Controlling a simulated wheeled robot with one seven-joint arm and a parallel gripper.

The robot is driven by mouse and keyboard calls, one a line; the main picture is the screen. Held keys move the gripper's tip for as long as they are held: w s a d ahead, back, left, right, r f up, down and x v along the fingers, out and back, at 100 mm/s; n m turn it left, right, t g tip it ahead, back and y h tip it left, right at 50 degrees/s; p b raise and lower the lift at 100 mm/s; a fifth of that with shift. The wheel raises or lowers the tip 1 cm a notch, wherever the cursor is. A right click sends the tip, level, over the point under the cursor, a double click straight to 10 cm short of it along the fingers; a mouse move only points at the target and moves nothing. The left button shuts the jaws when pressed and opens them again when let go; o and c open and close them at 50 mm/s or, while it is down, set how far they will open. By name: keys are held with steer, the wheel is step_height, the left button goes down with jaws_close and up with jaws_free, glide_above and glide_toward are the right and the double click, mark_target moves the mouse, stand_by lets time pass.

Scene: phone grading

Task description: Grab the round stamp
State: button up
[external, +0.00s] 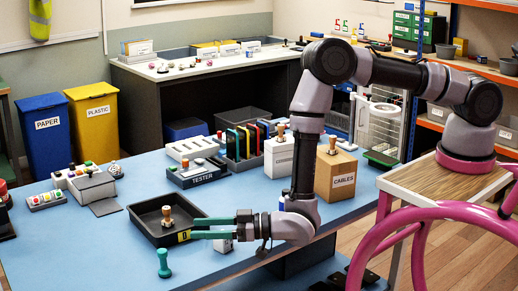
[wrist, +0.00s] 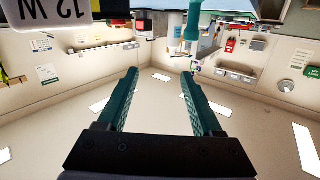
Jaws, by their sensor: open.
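Several stamps are in view, and I cannot tell for certain which is the round one. A wooden-handled stamp (external: 167,216) stands upright in the black tray (external: 140,224). A teal stamp (external: 163,263) stands on the blue table in front of the tray; a teal handle also shows upside down at the top of the wrist view (wrist: 192,24). My gripper (external: 193,228) is open and empty, level and pointing left, its teal fingers reaching the tray's right side. In the wrist view the fingers (wrist: 160,73) are apart with nothing between them.
A white block marked 12 W (wrist: 45,12) is close by at the wrist view's upper left. More wooden-handled stamps stand on the cables box (external: 332,144) and the white box (external: 280,131). The tester (external: 200,174) stands behind the tray.

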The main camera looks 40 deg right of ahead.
steer(key=n+y, duration=0.1)
glide_toward(164, 263)
steer(key=shift+w+a+r+g, duration=0.2)
steer(key=shift+w+a+r, duration=0.1)
steer(key=shift+w+r, duration=0.2)
steer(key=shift+w+a+r+g, duration=0.2)
steer(key=shift+w+a+r, duration=0.15)
steer(key=shift+r, duration=0.2)
steer(key=shift+w+x, duration=0.2)
steer(key=shift+x, duration=2.75)
steer(key=shift+d, duration=0.2)
jaws_close()
